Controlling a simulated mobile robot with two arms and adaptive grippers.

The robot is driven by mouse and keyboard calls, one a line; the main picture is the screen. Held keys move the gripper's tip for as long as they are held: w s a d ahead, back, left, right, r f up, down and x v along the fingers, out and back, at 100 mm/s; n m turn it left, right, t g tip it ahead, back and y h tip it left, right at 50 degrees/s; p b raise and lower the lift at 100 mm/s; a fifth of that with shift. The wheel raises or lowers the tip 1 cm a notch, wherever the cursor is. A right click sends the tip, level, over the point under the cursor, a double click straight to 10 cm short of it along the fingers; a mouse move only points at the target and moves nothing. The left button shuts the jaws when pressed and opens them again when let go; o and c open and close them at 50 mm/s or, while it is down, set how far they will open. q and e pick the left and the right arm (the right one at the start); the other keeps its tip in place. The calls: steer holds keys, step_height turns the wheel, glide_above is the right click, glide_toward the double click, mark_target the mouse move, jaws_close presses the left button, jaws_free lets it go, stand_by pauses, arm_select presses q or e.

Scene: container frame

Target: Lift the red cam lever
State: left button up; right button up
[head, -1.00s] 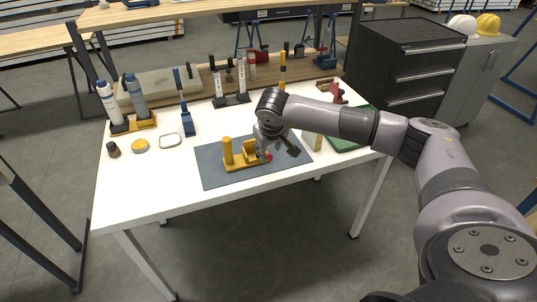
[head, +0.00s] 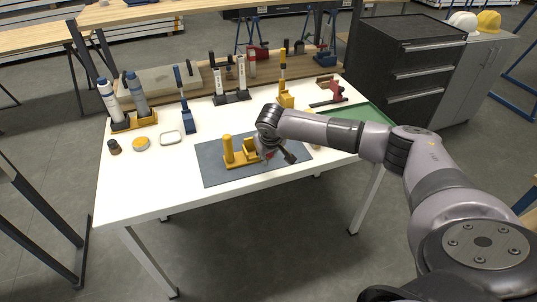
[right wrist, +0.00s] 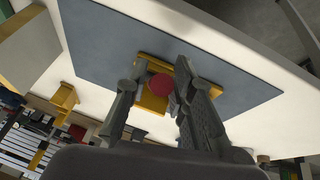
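The yellow fixture (head: 229,152) stands on the dark grey mat (head: 213,174), with a round post at its left end. My right gripper (head: 266,157) reaches down at the fixture's right end and hides part of it. In the right wrist view, the round red end of the cam lever (right wrist: 160,85) lies between the two fingers of my right gripper (right wrist: 160,92). The fingers stand apart on either side of it. It looks very close to the right-hand finger; contact is unclear. The rest of the lever is hidden. My left gripper is not in view.
Behind the mat are a clamp stand (head: 231,97), a blue-based tool (head: 188,122) and a yellow-based tool (head: 285,99). A bottle rack (head: 135,121) stands at the back left. The white table's (head: 150,195) front left is clear.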

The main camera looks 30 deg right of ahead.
jaws_close()
stand_by(0.4)
